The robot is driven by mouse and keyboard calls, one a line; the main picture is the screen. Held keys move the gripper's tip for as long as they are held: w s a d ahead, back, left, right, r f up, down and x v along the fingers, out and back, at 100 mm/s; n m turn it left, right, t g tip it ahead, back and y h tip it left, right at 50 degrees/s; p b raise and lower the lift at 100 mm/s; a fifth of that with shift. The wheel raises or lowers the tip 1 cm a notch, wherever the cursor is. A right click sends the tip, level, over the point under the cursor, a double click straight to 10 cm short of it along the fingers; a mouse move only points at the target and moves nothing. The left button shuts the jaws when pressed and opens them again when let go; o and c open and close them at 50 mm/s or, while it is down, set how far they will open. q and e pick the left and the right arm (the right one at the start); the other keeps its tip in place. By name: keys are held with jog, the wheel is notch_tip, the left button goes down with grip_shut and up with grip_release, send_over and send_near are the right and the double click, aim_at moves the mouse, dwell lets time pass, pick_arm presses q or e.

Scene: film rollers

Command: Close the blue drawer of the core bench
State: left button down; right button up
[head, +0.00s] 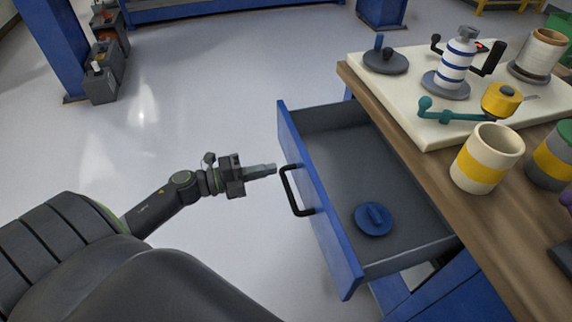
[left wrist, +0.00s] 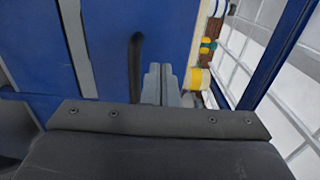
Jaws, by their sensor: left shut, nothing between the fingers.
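The blue drawer (head: 325,219) of the core bench stands pulled out in the head view, its grey inside showing. A round blue lid-like piece with a raised grip (head: 374,218) lies in it. A black bar handle (head: 291,192) is on the drawer front; a dark bar, apparently this handle, also shows in the left wrist view (left wrist: 136,68). My left gripper (head: 272,169) is shut and empty, its tips close to the drawer front near the handle's upper end. I cannot tell whether they touch. The left wrist view shows its closed fingers (left wrist: 161,84). My right gripper is not in view.
The wooden bench top (head: 465,210) carries a cream board (head: 417,126) with cranks and rollers. A cream pot with a yellow band (head: 487,158) stands near its edge. Dark bins (head: 103,80) stand by a blue post at far left. The floor left of the drawer is clear.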

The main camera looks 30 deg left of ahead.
aim_at(298, 163)
pick_arm(q)
jog(key=x, duration=0.4)
jog(key=shift+w+d, duration=0.15)
jog(key=shift+w, duration=0.05)
jog(key=shift+w+d, duration=0.25)
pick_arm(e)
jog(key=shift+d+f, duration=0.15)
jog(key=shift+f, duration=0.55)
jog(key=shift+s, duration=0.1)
